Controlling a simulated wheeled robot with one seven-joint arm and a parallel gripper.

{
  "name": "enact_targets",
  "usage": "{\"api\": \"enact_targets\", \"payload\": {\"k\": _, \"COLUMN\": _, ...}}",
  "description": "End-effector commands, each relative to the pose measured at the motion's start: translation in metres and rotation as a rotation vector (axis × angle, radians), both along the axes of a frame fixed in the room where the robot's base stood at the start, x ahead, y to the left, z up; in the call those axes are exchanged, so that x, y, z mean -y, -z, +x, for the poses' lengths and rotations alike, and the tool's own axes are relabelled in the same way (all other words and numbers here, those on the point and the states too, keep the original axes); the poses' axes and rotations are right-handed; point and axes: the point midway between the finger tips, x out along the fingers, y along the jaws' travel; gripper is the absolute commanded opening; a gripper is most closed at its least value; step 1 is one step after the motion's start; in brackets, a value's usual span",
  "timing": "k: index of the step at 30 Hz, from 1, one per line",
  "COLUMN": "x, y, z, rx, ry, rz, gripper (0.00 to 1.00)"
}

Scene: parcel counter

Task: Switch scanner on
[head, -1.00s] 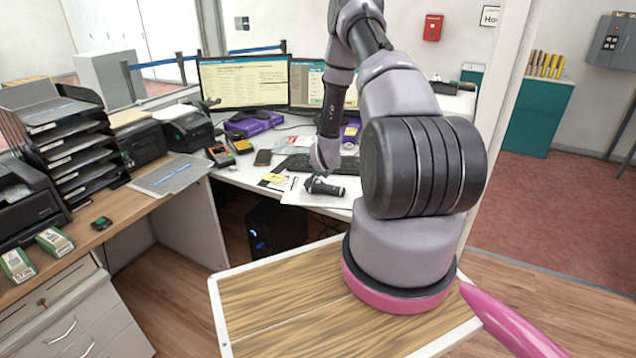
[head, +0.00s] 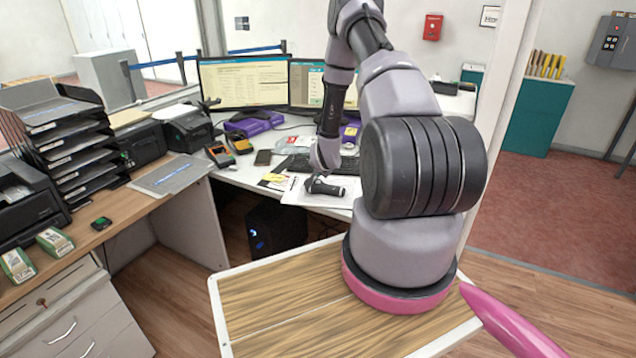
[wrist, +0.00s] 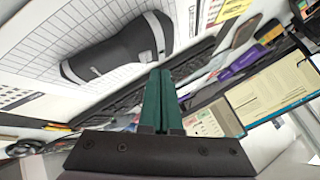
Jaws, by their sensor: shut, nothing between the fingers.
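The scanner, a black handheld device with light grey bands (head: 326,187), lies on its side on white paper on the desk. In the wrist view the scanner (wrist: 118,50) lies on a sheet with a printed grid, left of and beyond my fingers. My gripper (wrist: 160,72) has two green fingers pressed together with nothing between them. The fingertips appear close to the scanner's banded end; I cannot tell whether they touch it. In the head view my gripper (head: 317,174) is just above the scanner, its fingers too small to make out.
A keyboard (head: 300,163) and two monitors (head: 243,84) stand behind the scanner. A phone (head: 263,157) and an orange handheld device (head: 219,155) lie to the left. Printers and a stack of black trays (head: 80,150) fill the left counter.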

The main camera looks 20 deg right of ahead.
Motion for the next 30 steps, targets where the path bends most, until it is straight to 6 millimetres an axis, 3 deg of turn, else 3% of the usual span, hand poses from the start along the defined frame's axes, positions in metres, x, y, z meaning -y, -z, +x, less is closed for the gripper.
{"api": "enact_targets", "payload": {"k": 30, "x": 0.0, "y": 0.0087, "z": 0.0, "rx": 0.0, "ry": 0.0, "rz": 0.0, "gripper": 0.0}}
